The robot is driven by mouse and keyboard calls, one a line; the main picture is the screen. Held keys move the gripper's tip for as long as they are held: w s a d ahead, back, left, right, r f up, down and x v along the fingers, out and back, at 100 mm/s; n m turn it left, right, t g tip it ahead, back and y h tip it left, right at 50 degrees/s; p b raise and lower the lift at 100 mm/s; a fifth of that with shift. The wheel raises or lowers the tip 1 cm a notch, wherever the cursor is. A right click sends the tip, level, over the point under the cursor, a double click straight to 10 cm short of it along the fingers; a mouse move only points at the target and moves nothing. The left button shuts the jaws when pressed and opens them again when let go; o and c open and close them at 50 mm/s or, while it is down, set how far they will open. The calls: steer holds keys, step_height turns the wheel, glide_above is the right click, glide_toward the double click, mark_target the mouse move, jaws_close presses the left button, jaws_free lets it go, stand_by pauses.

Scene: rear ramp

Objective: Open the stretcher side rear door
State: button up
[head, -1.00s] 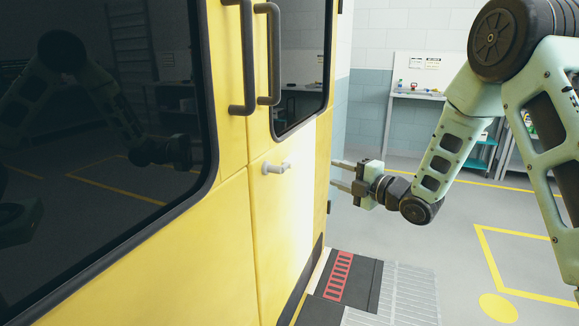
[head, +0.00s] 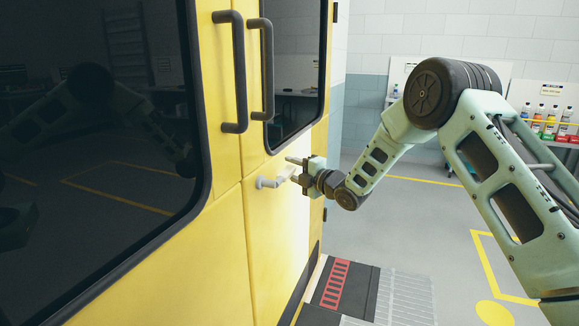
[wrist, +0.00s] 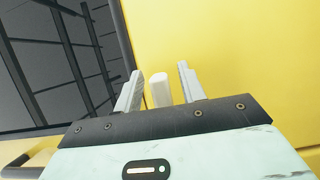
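The yellow rear door (head: 278,232) with the dark window stands closed beside another yellow panel. A pale grey lever handle (head: 271,183) sticks out from it below the window. My gripper (head: 294,170) is at the handle's right end, its fingers pointing at the door. In the wrist view the handle's end (wrist: 160,90) shows between the two fingers of my gripper (wrist: 160,88), with a gap on each side. The gripper is open and holds nothing. Whether its fingertips touch the door face cannot be told.
A ramp with a red grating (head: 336,284) lies on the floor below. Shelves with bottles (head: 550,120) stand at the back right.

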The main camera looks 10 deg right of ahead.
steer(key=shift+x, duration=0.8)
jaws_close()
